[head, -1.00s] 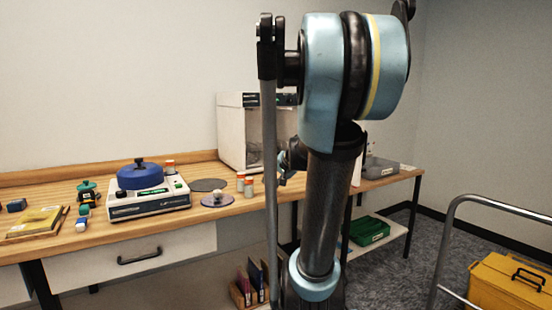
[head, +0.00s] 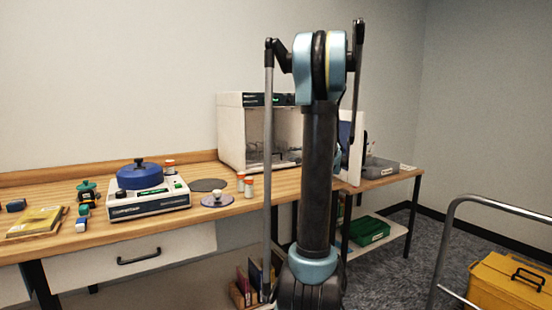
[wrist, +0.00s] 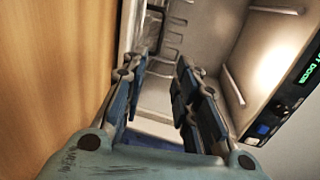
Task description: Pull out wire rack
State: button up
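A white box-shaped cabinet (head: 231,135) stands on the bench behind my arm, its front open with the inside visible. Its white door (head: 351,160) shows to the right of my arm. A dark wire rack (head: 255,157) seems to show low inside the cabinet. In the wrist view, dark wire bars (wrist: 172,18) that look like the rack lie just beyond my fingertips. My gripper (wrist: 162,62) is open and empty, pointing into the cabinet; I see no contact with the rack. In the head view my gripper is hidden behind my arm.
A grey tray (head: 380,168) sits right of the door. A metal rail (head: 443,240) is at right.

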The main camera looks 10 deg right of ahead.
jog(key=x, duration=1.7)
jog(key=shift+c, duration=0.4)
jog(key=shift+s, duration=0.1)
grip_shut()
